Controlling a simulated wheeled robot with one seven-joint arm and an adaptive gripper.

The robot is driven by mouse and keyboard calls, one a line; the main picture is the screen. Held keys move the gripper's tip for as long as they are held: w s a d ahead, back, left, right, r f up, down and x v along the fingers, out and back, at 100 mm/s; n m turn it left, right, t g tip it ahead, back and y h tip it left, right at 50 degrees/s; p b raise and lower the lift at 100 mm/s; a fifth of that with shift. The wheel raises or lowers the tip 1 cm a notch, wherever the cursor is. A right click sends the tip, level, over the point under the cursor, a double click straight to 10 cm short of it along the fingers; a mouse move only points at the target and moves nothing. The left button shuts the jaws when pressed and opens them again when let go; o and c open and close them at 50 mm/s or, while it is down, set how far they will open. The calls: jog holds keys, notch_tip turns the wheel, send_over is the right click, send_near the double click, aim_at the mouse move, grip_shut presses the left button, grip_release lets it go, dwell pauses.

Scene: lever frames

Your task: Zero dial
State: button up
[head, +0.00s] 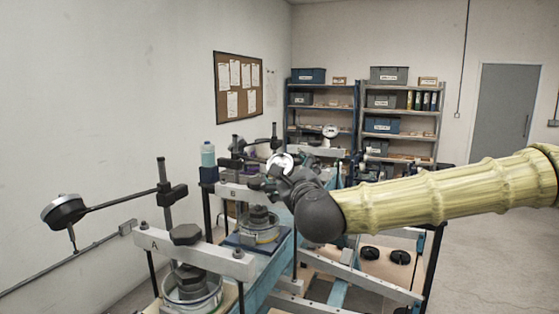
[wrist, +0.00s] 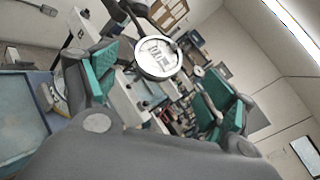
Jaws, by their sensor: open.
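A round dial gauge with a white face (head: 280,163) shows just past my gripper (head: 268,178) in the head view. In the wrist view the dial (wrist: 158,57) faces the camera, beyond the fingertips and between them in the picture. Its needle and markings are too small to read. My gripper (wrist: 160,88) is open, its teal finger pads wide apart with nothing between them. I cannot tell whether a finger touches the dial. A second dial gauge (head: 63,211) hangs on a rod at the left, its face turned away. A third dial (head: 330,131) stands farther back.
Lever frame A (head: 190,253) stands in front, with frame B (head: 238,193) behind it. Upright posts and clamps (head: 168,192) crowd the left of my arm. A bottle (head: 208,155) stands near the wall. Shelves (head: 403,115) line the back; the floor at right is clear.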

jog(key=p+x, duration=0.3)
jog(key=x, duration=0.5)
jog(key=shift+w+a, duration=0.15)
jog(key=shift+w, duration=0.1)
jog(key=shift+f, duration=0.1)
jog(key=c, duration=1.1)
